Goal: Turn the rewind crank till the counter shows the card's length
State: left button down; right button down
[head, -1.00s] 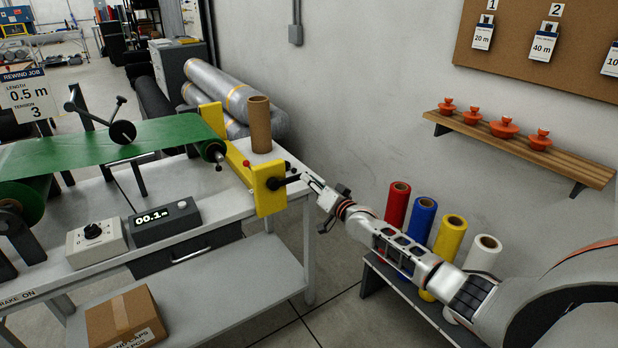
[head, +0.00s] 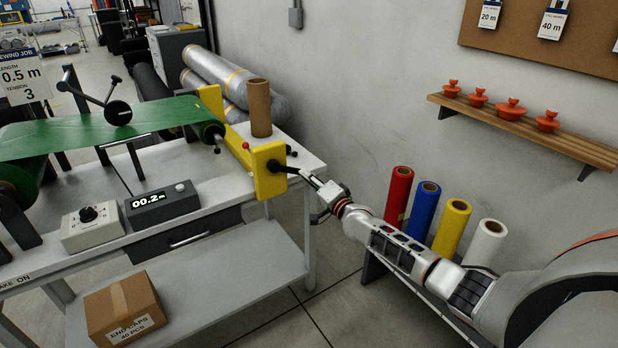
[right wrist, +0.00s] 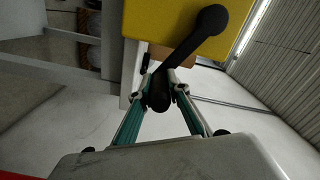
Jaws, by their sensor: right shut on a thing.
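The rewind crank (head: 285,168) is a black arm on the yellow end housing (head: 268,178) of the rewinder. Its black handle (right wrist: 158,92) shows in the right wrist view. My right gripper (right wrist: 160,88) is shut on that handle, with a finger on each side; it also shows in the head view (head: 318,184). The counter (head: 162,207) reads 00.2 m. The job card (head: 22,76) reads length 0.5 m and tension 3. The green web (head: 120,127) runs across to the roller beside the yellow frame. My left gripper is out of view.
A brown cardboard core (head: 260,108) stands on the bench behind the housing. A knob box (head: 92,226) sits left of the counter. Red, blue, yellow and white rolls (head: 486,243) stand on a low rack near my right arm. A carton (head: 124,308) lies on the lower shelf.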

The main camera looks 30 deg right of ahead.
jog(key=shift+s+a+f, duration=0.1)
jog(key=shift+s+f, duration=0.05)
jog(key=shift+f, duration=0.4)
jog(key=c, duration=1.9)
grip_release()
jog(key=shift+r, duration=0.3)
jog(key=s+d, duration=0.1)
jog(key=s, duration=1.1)
jog(key=shift+w, duration=0.1)
